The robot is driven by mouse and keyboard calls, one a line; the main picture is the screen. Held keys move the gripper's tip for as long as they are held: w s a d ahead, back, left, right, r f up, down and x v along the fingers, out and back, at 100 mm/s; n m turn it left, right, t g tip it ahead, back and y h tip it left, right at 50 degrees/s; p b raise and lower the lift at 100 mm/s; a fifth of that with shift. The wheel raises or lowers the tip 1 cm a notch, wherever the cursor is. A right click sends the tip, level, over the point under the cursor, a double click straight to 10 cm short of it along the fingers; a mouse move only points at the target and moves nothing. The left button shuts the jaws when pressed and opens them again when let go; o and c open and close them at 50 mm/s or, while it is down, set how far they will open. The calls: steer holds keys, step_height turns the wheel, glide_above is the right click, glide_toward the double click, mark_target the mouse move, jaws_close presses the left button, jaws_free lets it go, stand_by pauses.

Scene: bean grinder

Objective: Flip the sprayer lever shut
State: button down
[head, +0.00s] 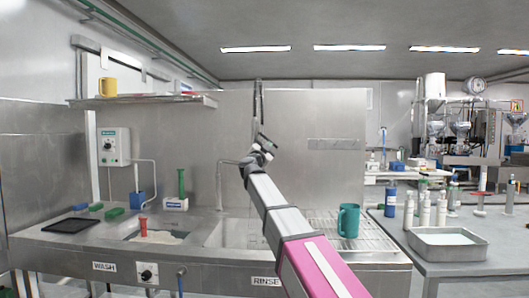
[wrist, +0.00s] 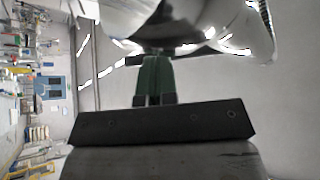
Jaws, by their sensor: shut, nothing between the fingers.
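The sprayer (head: 257,100) hangs as a thin dark upright shape above the rinse sink in the head view. Its lever is too small to make out there. In the wrist view a large shiny metal body (wrist: 190,18), likely the sprayer's head, fills the top. My gripper (head: 263,137) is at the sprayer's lower end in the head view. Its dark green fingers (wrist: 155,62) are together and empty in the wrist view, with their tips close under the metal body. I cannot tell whether they touch it. The lever's position is not clear.
A steel counter holds the rinse sink (head: 232,232), with a curved faucet (head: 219,178) just left of my arm. A teal mug (head: 348,220) stands on the drying rack at right. A wall shelf (head: 140,98) is at upper left. A steel splash panel (head: 320,110) stands behind my gripper.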

steer(key=shift+w+d+r+n+t+y, duration=0.1)
steer(key=shift+d+r+n+t+y, duration=0.2)
steer(key=shift+n+t+y, duration=0.35)
stand_by(0.3)
steer(key=r+n+t+y, duration=0.1)
steer(key=n+y, duration=0.1)
steer(key=n, duration=0.1)
steer(key=d+r+n+y, duration=0.1)
steer(key=n+y, duration=0.1)
steer(key=n, duration=0.2)
steer(key=d+r+n+t+y, duration=0.1)
steer(key=n+y, duration=0.1)
steer(key=n, duration=0.1)
steer(key=shift+d+r+t, duration=0.1)
steer(key=shift+r+t, duration=0.1)
steer(key=shift+t, duration=0.15)
steer(key=shift+d+r, duration=0.1)
